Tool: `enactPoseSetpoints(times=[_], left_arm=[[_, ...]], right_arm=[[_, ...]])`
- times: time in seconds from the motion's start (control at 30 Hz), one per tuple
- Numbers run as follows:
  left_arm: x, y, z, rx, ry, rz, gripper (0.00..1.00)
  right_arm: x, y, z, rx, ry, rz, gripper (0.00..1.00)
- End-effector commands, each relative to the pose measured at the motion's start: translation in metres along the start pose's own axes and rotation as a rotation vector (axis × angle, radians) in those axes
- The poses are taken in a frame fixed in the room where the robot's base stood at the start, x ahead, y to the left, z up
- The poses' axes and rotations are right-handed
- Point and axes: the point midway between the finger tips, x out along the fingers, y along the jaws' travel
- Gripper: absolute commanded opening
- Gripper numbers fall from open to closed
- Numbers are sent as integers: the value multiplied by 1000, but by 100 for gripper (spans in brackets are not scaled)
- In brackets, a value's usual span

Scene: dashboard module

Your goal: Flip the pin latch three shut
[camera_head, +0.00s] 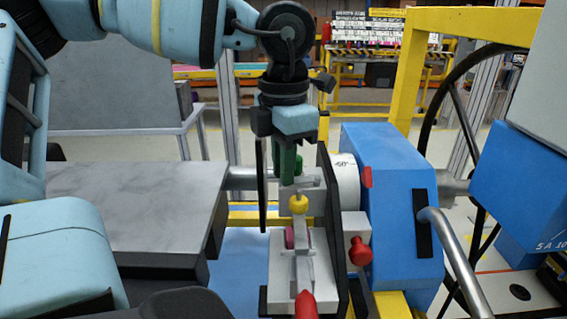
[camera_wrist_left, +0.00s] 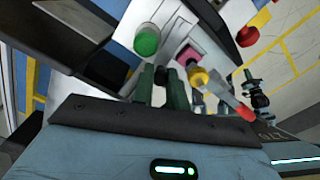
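My left gripper (camera_head: 289,178) hangs down over the latch fixture (camera_head: 318,262) in the head view. Its green fingers also show in the left wrist view (camera_wrist_left: 162,78), a narrow gap apart, with nothing clearly held. A yellow ball knob (camera_head: 299,204) sits just below the fingertips; it also shows in the wrist view (camera_wrist_left: 198,77), right of the fingers. A red handle tip (camera_head: 305,304) points toward me at the near end of the fixture. A green knob (camera_head: 299,163) is partly hidden behind the fingers. I cannot tell which part is latch three. My right gripper is not in view.
A black upright plate (camera_head: 331,220) borders the fixture on the right. Beyond it are a red knob (camera_head: 360,251), a blue housing (camera_head: 389,205) and a bent metal bar (camera_head: 455,259). A grey tabletop (camera_head: 135,205) lies to the left, with a gap before the fixture.

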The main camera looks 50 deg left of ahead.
Motion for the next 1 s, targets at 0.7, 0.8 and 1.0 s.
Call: enactPoseSetpoints(times=[0.7,0.8,1.0], left_arm=[[0,11,4,194,0,2,0],[0,11,4,193,0,2,0],[0,10,4,192,0,1,36]], right_arm=[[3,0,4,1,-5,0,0],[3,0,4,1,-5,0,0],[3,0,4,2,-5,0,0]])
